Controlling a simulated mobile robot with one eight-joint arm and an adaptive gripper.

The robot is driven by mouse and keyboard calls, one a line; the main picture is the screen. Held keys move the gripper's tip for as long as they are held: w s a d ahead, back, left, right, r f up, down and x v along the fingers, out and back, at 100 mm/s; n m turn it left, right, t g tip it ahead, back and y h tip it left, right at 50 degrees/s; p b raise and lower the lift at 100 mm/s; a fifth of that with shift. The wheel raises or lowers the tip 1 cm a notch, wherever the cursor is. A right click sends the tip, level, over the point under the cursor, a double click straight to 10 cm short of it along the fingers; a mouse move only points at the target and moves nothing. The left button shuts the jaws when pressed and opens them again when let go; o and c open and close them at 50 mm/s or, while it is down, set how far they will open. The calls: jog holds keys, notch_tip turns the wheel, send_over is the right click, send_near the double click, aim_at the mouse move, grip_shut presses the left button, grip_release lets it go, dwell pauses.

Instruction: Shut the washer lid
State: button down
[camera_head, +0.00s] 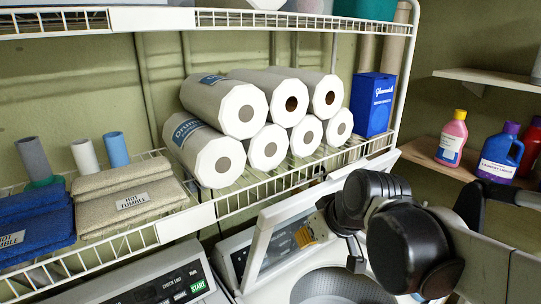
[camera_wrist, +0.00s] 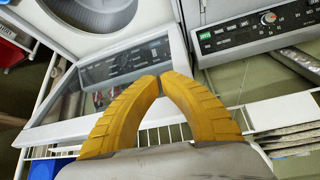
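The washer (camera_head: 268,293) stands low in the head view, its round drum opening showing at the bottom. Its lid (camera_head: 262,233) is open, a white frame with a clear window, raised and leaning back by the control panel. In the wrist view the lid (camera_wrist: 48,131) fills the left and middle, with the panel showing through its window. My gripper (camera_head: 304,236) is at the lid in the head view, partly hidden by my arm. In the wrist view the yellow fingers of my gripper (camera_wrist: 159,79) meet at their tips, empty, overlapping the lid's frame. I cannot tell whether they touch it.
A wire shelf (camera_head: 245,195) with paper towel rolls (camera_head: 225,107), a blue box (camera_head: 372,103) and folded towels (camera_head: 130,190) hangs close above the lid. Another machine's panel (camera_head: 160,285) is at left. Detergent bottles (camera_head: 500,150) stand on a right shelf.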

jog(key=w+a+r+n+y+p, duration=0.1)
jog(key=w+a+r+p, duration=0.15)
jog(key=r+p, duration=0.3)
jog(key=w+a+r+n+p, duration=0.1)
jog(key=w+a+r+p, duration=0.15)
jog(key=r+p, duration=0.35)
jog(key=x, duration=0.9)
jog(key=shift+w+d+f+b, duration=0.15)
jog(key=shift+w+d+b, duration=0.05)
jog(key=shift+w+b, duration=0.25)
